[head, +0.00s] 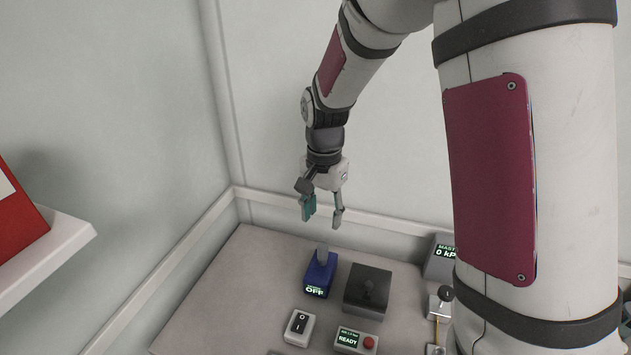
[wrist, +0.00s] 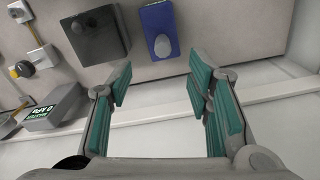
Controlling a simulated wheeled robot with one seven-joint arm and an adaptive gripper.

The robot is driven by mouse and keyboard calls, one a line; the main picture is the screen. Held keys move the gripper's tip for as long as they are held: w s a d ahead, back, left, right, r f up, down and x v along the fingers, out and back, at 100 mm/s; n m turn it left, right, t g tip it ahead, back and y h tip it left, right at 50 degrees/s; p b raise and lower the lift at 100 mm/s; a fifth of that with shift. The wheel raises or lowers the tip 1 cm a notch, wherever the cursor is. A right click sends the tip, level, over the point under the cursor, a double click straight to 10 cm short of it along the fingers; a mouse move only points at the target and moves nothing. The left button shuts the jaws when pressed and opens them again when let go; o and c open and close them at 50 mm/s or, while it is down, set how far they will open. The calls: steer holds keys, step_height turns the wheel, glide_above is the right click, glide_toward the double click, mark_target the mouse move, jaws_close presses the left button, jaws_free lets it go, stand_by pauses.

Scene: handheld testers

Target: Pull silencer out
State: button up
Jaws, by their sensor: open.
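No part is labelled as a silencer, so I cannot tell for certain which one it is. A blue tester (head: 318,273) with a lit "OFF" display stands on the bench, a grey rounded post sticking up from its top (head: 322,252). In the wrist view the blue tester (wrist: 154,18) shows the post (wrist: 162,46) end-on. Beside it is a dark grey box (head: 367,288) with a dark knob on top, also in the wrist view (wrist: 97,36). My gripper (head: 322,216) is open and empty, above and behind the blue tester. Its green-padded fingers (wrist: 160,80) are apart from everything.
A rocker switch box (head: 299,327), a "READY" box with a red button (head: 357,340) and a "0 kP" gauge (head: 440,257) stand on the bench (head: 225,300). Walls close off the back and left. A shelf (head: 45,255) juts in at left.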

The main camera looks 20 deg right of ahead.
mark_target(323, 246)
steer(key=f, duration=0.5)
steer(key=w+f, duration=0.1)
steer(key=f, duration=0.8)
steer(key=shift+w+d+f, duration=0.15)
steer(key=shift+d+f, duration=0.15)
steer(key=shift+f, duration=0.05)
steer(key=c, duration=1)
jaws_close()
